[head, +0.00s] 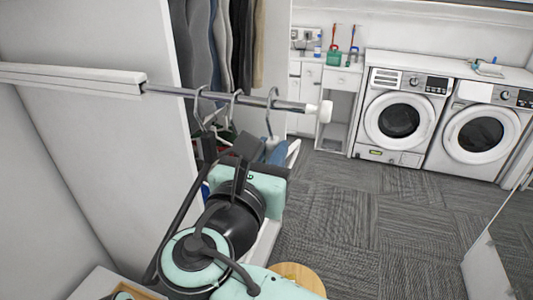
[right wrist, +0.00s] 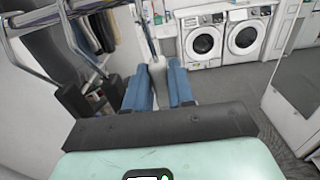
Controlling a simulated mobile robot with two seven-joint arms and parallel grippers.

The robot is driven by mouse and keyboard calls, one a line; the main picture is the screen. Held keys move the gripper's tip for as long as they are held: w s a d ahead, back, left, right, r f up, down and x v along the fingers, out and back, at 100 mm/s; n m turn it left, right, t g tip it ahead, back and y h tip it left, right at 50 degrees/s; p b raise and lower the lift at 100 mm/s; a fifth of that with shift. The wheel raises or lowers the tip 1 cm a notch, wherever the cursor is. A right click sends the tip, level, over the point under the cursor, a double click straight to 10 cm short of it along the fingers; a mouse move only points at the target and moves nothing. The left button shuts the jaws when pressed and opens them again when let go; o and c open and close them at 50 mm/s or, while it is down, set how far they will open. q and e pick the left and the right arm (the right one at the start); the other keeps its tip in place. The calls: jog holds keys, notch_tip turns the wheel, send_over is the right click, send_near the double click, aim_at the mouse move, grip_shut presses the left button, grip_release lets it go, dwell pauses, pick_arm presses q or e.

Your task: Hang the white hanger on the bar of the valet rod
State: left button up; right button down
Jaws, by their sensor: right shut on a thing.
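The valet rod's metal bar (head: 180,92) runs from a white rail (head: 75,78) to a white end knob (head: 325,111). The white hanger (right wrist: 157,74) is between the blue fingers of my right gripper (right wrist: 160,82), its metal hook reaching upward. In the head view my right gripper (head: 276,152) is just below the bar near the knob. The hanger's hook (head: 269,122) is at the bar, curving over it; I cannot tell whether it rests on it. Two other hooks (head: 234,106) hang on the bar to the left. My arm hides most of the hangers below. My left gripper is not in view.
Dark and tan clothes (head: 205,45) hang in the closet behind the bar. Two white washing machines (head: 400,115) stand at the back right, beside a shelf with bottles. A round wooden top (head: 302,278) is at the bottom. The grey carpet (head: 345,220) on the right is clear.

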jog(key=shift+s+f, duration=0.15)
jog(key=shift+f, duration=0.15)
jog(key=c, duration=0.9)
grip_release()
